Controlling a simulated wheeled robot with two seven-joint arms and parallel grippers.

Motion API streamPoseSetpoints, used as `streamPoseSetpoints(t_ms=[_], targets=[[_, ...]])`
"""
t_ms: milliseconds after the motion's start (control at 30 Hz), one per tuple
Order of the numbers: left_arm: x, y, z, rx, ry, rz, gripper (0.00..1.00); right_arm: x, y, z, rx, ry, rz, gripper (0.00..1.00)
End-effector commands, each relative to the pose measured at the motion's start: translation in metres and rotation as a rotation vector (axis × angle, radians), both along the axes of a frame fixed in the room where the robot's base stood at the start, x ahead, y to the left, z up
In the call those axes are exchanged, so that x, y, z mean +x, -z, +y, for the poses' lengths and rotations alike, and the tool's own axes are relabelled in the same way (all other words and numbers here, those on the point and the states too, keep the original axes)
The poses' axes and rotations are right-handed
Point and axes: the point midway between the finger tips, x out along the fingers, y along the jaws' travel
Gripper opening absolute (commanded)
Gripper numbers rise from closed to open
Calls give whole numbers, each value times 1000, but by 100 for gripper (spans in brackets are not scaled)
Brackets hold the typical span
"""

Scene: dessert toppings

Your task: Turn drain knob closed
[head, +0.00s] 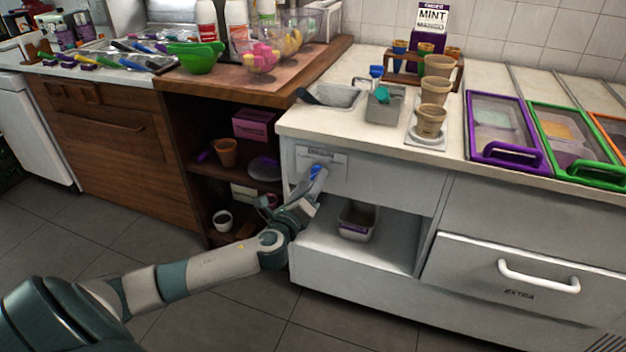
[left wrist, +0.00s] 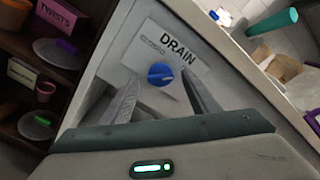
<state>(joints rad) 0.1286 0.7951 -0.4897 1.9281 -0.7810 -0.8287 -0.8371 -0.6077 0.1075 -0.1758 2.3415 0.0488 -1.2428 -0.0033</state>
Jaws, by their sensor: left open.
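The drain knob (head: 316,171) is blue and sits on the front panel of the white counter, below the sink. In the left wrist view the knob (left wrist: 160,75) is on a pale plate (left wrist: 151,57) under a label reading DRAIN (left wrist: 178,50). My left gripper (head: 312,182) is at the knob in the head view. In the left wrist view my left gripper (left wrist: 160,98) is open, with one finger on each side below the knob. The knob shows clear between the fingers, and I see no contact. My right gripper is not in view.
The sink (head: 333,95) is in the countertop above. An open shelf below holds a small container (head: 357,220). Brown shelves (head: 236,180) with cups and boxes stand left of the panel. A drawer handle (head: 540,277) sticks out at right.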

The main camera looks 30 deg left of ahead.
Motion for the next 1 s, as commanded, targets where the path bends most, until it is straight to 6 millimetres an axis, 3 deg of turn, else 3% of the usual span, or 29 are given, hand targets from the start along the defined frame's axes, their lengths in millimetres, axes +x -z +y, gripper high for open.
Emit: streamPoseSetpoints(t_ms=[200,567,733,1000], targets=[[17,0,4,-1,-1,0,55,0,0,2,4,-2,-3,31],[20,0,5,-1,-1,0,55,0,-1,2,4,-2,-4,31],[20,0,5,-1,-1,0,16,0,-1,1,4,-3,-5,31],[20,1,5,-9,-1,-1,14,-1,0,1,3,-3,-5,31]])
